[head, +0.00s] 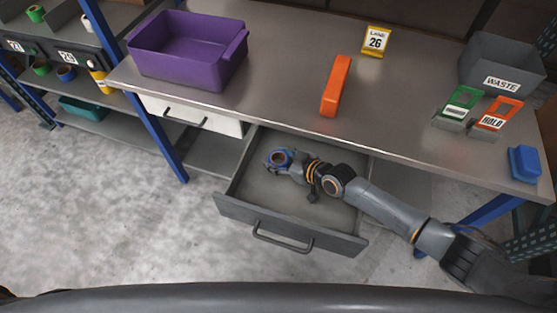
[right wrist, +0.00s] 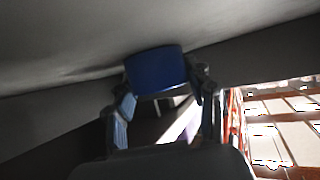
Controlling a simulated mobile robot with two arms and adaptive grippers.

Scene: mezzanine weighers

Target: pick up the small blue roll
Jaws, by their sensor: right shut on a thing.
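The small blue roll (head: 279,157) is in the open drawer (head: 290,219) under the table, near its back left; its brown core shows in the head view. My right gripper (head: 283,160) reaches into the drawer and is shut on the roll. In the right wrist view the blue roll (right wrist: 155,72) sits between the two fingertips of my right gripper (right wrist: 160,88), close to a grey drawer surface. I cannot tell whether the roll still touches the drawer. My left gripper is not in view.
On the table (head: 280,85) stand a purple bin (head: 190,52), an orange object (head: 336,85), a yellow lane sign (head: 375,41), a grey waste bin (head: 502,65) and a blue block (head: 524,163). A left shelf holds other rolls, including another blue one (head: 66,73).

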